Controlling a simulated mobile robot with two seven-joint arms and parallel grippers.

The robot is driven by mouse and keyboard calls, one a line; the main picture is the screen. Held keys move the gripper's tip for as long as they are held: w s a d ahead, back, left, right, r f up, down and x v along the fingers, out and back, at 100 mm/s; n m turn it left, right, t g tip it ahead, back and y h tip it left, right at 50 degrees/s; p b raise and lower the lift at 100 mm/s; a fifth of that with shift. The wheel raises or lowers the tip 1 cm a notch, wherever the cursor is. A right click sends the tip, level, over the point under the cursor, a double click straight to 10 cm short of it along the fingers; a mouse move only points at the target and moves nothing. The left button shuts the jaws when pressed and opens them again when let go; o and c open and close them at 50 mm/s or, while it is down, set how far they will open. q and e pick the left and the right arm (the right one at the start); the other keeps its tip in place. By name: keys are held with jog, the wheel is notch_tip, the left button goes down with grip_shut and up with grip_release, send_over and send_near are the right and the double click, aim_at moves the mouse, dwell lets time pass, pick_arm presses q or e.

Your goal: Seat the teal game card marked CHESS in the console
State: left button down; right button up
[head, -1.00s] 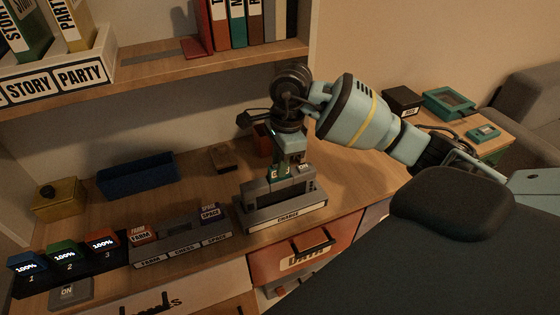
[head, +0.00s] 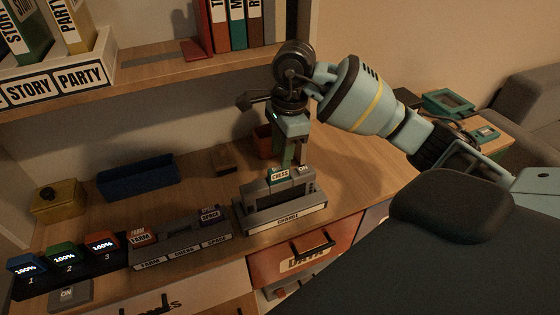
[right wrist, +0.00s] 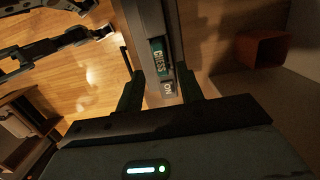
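The teal CHESS card (head: 280,175) stands upright in the top of the grey console (head: 262,210), its label facing front. How deep it sits is hard to tell. My right gripper (head: 291,158) is just above the console, pointing down. In the right wrist view, its two fingers (right wrist: 155,62) are apart, with the card (right wrist: 158,52) beyond and between them and nothing gripped. The console also shows in that view (right wrist: 148,22).
A grey ON block (head: 304,172) is beside the card. The FARM, CHESS, SPACE rack (head: 182,250) is left of the console, with a FARM card (head: 140,237) and a SPACE card (head: 210,214). An orange cup (head: 263,138) stands behind. The shelf (head: 190,62) overhangs the back.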

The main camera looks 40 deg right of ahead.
notch_tip(320, 180, up, 8)
jog(key=shift+d+f, duration=0.2)
jog(key=shift+d, duration=0.25)
jog(key=shift+s, duration=0.1)
